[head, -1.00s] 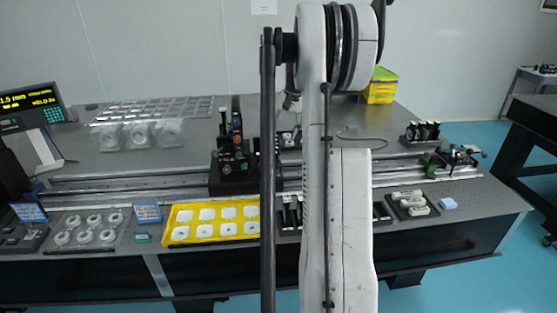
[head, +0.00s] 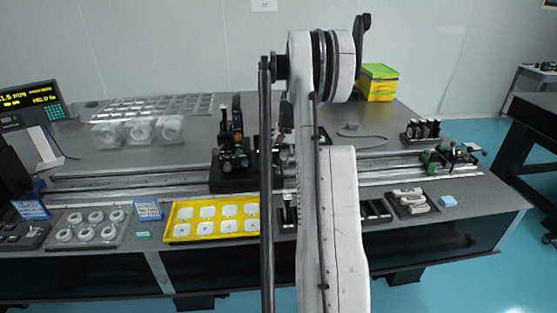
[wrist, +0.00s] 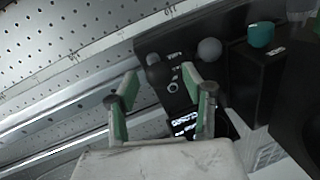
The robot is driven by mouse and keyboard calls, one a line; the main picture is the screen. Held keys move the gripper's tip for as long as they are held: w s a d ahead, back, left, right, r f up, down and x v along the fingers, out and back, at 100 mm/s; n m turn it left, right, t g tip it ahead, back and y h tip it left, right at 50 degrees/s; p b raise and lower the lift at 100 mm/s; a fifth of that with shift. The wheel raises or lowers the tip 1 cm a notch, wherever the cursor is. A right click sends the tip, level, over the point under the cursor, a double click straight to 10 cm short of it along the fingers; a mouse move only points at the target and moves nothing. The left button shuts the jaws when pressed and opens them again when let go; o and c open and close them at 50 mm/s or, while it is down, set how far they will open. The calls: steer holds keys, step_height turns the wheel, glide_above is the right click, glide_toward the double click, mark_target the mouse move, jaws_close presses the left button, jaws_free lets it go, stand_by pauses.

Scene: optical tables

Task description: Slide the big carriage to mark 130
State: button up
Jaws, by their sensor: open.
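The big carriage (head: 230,170) is a black block with a tall post and knobs, sitting on the long rail left of my arm in the head view. In the wrist view a black body with round knobs (wrist: 210,48) and white lettering, seemingly this carriage, lies just ahead of my gripper (wrist: 158,78). My gripper is open, its green-padded fingers apart on either side of a small knob. I cannot tell whether they touch it. The gripper is hidden behind my arm in the head view.
The rail (head: 120,182) runs along the table, with a scale strip beside it in the wrist view (wrist: 115,40). A smaller green-and-black carriage (head: 432,160) stands at the right. A yellow tray (head: 167,232) lies in front. A readout (head: 30,97) stands at far left.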

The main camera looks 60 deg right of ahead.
steer(key=shift+f, duration=0.25)
jaws_close()
stand_by(0.4)
